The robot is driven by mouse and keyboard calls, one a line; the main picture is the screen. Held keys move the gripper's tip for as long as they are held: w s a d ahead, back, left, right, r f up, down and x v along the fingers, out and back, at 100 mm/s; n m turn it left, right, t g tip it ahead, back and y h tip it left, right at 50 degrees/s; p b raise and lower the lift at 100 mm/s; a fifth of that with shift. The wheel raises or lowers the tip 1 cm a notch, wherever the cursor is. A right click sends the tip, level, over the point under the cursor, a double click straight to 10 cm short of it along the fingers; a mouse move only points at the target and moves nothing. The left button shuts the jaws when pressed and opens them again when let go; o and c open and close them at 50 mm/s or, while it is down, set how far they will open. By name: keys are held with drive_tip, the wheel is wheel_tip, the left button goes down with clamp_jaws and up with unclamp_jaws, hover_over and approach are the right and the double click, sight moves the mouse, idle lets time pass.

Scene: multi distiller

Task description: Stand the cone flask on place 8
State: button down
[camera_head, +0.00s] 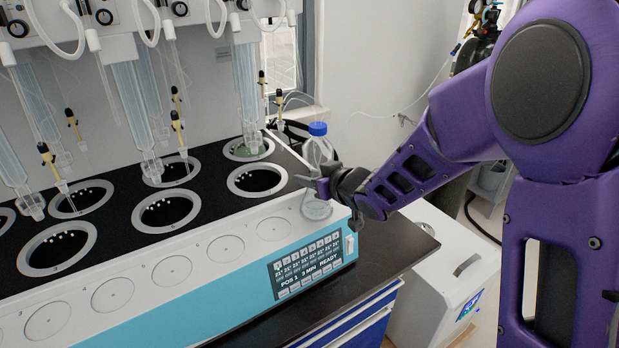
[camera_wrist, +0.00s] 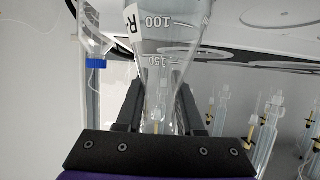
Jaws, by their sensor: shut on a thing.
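The clear glass cone flask (camera_head: 317,209) is at the right end of the front row of round places, over or on place 8. I cannot tell whether its base touches. In the wrist view the flask (camera_wrist: 168,50) appears neck down, with 100 and 150 marks and a white label. My gripper (camera_head: 322,186) is shut on its neck, which is largely hidden by the jaws in the head view. The jaws (camera_wrist: 157,112) flank the neck in the wrist view. The flask looks roughly upright. The place 8 ring is mostly hidden by the flask.
A blue-capped clear bottle (camera_head: 318,150) stands close behind the flask and my gripper. The empty place 7 (camera_head: 274,228) is just left. Black-topped heating wells (camera_head: 257,180) and hanging glass tubes (camera_head: 247,85) lie behind. The control panel (camera_head: 307,265) is below, with dark bench (camera_head: 405,245) at right.

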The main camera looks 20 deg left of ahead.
drive_tip(key=shift+f, duration=0.2)
drive_tip(key=c, duration=0.5)
unclamp_jaws()
drive_tip(key=shift+r, duration=0.1)
drive_tip(key=shift+r, duration=0.1)
drive_tip(key=shift+s+d+r, duration=0.1)
drive_tip(key=shift+d+r, duration=0.05)
drive_tip(key=p+v, duration=0.2)
drive_tip(key=v, duration=0.9)
drive_tip(key=shift+s+d+r, duration=0.15)
drive_tip(key=shift+s+d, duration=0.05)
drive_tip(key=shift+s, duration=0.05)
